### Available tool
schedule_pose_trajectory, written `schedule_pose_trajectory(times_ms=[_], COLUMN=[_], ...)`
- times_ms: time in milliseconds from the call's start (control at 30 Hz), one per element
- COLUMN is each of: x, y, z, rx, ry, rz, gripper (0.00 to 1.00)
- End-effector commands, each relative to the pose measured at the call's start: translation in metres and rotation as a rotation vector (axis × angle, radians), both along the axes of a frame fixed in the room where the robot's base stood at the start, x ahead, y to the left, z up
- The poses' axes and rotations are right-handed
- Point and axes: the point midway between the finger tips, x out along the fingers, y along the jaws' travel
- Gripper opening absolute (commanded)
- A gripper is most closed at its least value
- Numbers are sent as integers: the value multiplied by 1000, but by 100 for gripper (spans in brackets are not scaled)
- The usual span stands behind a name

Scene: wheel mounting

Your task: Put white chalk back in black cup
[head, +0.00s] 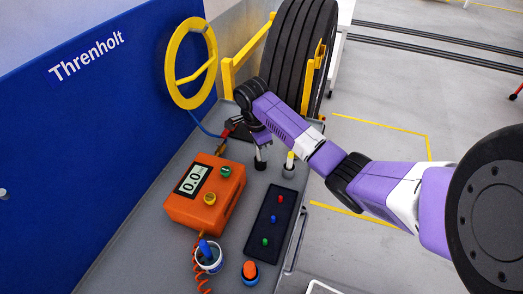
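The white chalk (258,153) shows as a short pale upright piece just below the dark end of my arm. The black cup (260,164) is directly under it on the grey bench top. The chalk's lower end seems to be at or in the cup's mouth; I cannot tell how deep. My gripper (259,141) points down over the cup at the chalk's top. Its fingers are small, dark and partly hidden by my wrist, so I cannot tell whether they are closed on the chalk.
A grey cup (289,171) with a yellow stick stands close right. An orange gauge box (205,194), a dark tray (270,222) with small coloured pieces, a white cup (209,262) and an orange-topped holder (249,274) are nearer. A tyre (297,50) and yellow ring (191,62) stand behind.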

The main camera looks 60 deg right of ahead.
Motion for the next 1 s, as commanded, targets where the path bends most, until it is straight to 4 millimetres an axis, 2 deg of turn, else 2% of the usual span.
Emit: schedule_pose_trajectory(times_ms=[600,833,900,1000], x=[0,3,2,1], y=[-2,4,4,4], z=[-6,34,55,66], rx=[-3,-1,0,-1], ry=[-1,-4,-2,1], rz=[-1,1,0,0], gripper=[40,40,40,40])
